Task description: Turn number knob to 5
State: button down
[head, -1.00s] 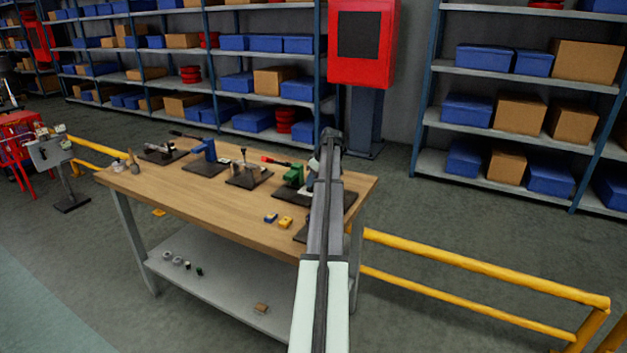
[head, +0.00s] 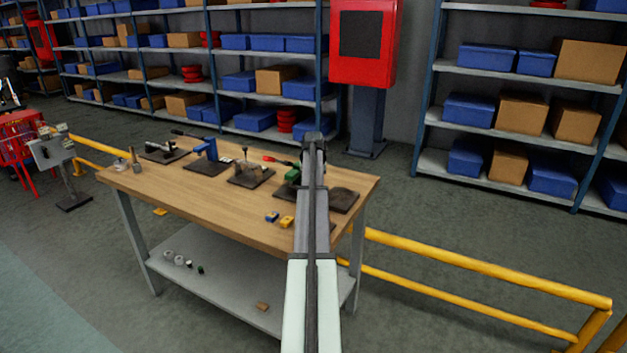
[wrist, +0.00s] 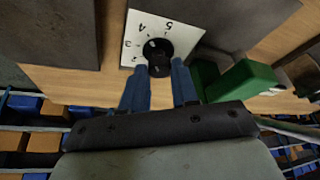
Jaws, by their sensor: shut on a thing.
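The number knob (wrist: 158,48) is a round black dial on a white square plate (wrist: 190,35) with dark numerals, seen in the wrist view. The "5" is at the plate's upper right as pictured, with other marks to the left. A small pale mark shows on the knob; which numeral it points at is hard to tell. My gripper (wrist: 159,65) has its two blue fingers on either side of the knob's near part, shut on it. In the head view my arm hides the knob and gripper.
A green block-like fixture (wrist: 240,80) is close right of the fingers in the wrist view. The wooden bench (head: 200,205) carries several clamps on dark plates, plus small blue (head: 271,217) and yellow (head: 287,222) pieces. A yellow rail (head: 480,267) stands right of the bench.

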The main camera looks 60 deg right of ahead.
jog(key=m, duration=0.1)
jog(key=m+g, duration=0.1)
jog(key=m, duration=0.2)
jog(key=shift+w+m+g+h, duration=0.25)
jog(key=shift+m+g+h, duration=0.05)
jog(key=shift+g, duration=0.1)
jog(key=shift+w+m+g, duration=0.15)
jog(key=shift+m+g, duration=0.55)
jog(key=shift+m, duration=1.1)
jog(key=c, duration=0.9)
grip_release()
jog(key=shift+o, duration=0.2)
jog(key=v, duration=1.4)
